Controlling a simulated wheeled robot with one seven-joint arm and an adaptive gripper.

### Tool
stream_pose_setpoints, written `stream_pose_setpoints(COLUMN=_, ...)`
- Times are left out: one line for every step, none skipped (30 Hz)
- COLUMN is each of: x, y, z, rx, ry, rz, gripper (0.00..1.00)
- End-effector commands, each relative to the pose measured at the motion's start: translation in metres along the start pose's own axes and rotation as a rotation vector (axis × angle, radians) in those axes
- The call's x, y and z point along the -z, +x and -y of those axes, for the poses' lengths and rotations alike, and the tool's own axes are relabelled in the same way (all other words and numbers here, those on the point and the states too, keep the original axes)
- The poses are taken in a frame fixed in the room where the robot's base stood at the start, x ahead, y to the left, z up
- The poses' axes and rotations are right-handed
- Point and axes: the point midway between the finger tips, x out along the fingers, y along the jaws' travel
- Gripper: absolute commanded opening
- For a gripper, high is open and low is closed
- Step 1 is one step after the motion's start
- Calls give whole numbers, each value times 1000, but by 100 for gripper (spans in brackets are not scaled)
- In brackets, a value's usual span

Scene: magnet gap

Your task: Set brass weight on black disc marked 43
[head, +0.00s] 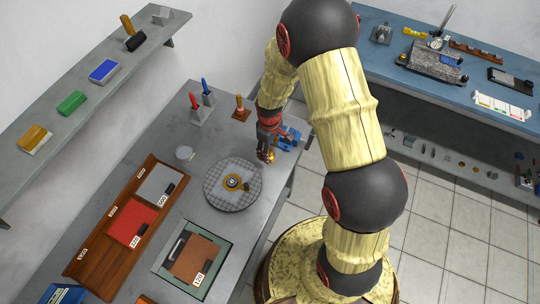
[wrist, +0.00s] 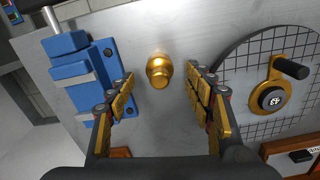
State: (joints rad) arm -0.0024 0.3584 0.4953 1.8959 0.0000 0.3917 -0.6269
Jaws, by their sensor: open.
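The brass weight (wrist: 159,70), a small rounded knob shape, stands on the grey bench; it also shows in the head view (head: 271,156), partly hidden by my gripper (head: 266,148). My gripper (wrist: 158,84) is open and empty. In the wrist view its fingers are on either side of the weight, with visible gaps. The black disc marked 43 (wrist: 271,99) sits in a brass ring with a black handle, on a round gridded plate (wrist: 237,75). In the head view the disc (head: 232,182) is left of and nearer than my gripper.
A blue vise-like block (wrist: 84,75) stands close left of the weight in the wrist view. Red and blue handled tools (head: 201,100) stand behind.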

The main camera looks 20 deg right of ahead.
Motion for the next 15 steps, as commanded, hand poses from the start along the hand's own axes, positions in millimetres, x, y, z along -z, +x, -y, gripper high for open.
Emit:
stream_pose_setpoints(x=-2, y=9, z=0, rx=3, ry=0, rz=4, gripper=52)
stream_pose_setpoints(x=-2, y=14, z=0, rx=2, ry=0, rz=3, gripper=52)
stream_pose_setpoints(x=-2, y=19, z=0, rx=2, ry=0, rz=3, gripper=52)
stream_pose_setpoints(x=-2, y=24, z=0, rx=2, ry=0, rz=3, gripper=52)
stream_pose_setpoints(x=-2, y=28, z=0, rx=2, ry=0, rz=3, gripper=52)
stream_pose_setpoints(x=-2, y=32, z=0, rx=1, ry=0, rz=2, gripper=52)
stream_pose_setpoints(x=-1, y=34, z=0, rx=1, ry=0, rz=1, gripper=52)
stream_pose_setpoints(x=-1, y=36, z=0, rx=1, ry=0, rz=1, gripper=52)
stream_pose_setpoints(x=-1, y=38, z=0, rx=1, ry=0, rz=1, gripper=52)
stream_pose_setpoints(x=-1, y=39, z=0, rx=1, ry=0, rz=1, gripper=52)
stream_pose_setpoints(x=-1, y=39, z=0, rx=1, ry=0, rz=1, gripper=52)
stream_pose_setpoints(x=-1, y=39, z=-1, rx=0, ry=0, rz=0, gripper=52)
stream_pose_setpoints(x=-1, y=39, z=-1, rx=0, ry=0, rz=0, gripper=52)
stream_pose_setpoints(x=-1, y=39, z=-1, rx=0, ry=0, rz=0, gripper=52)
stream_pose_setpoints(x=-1, y=39, z=-1, rx=0, ry=0, rz=0, gripper=52)
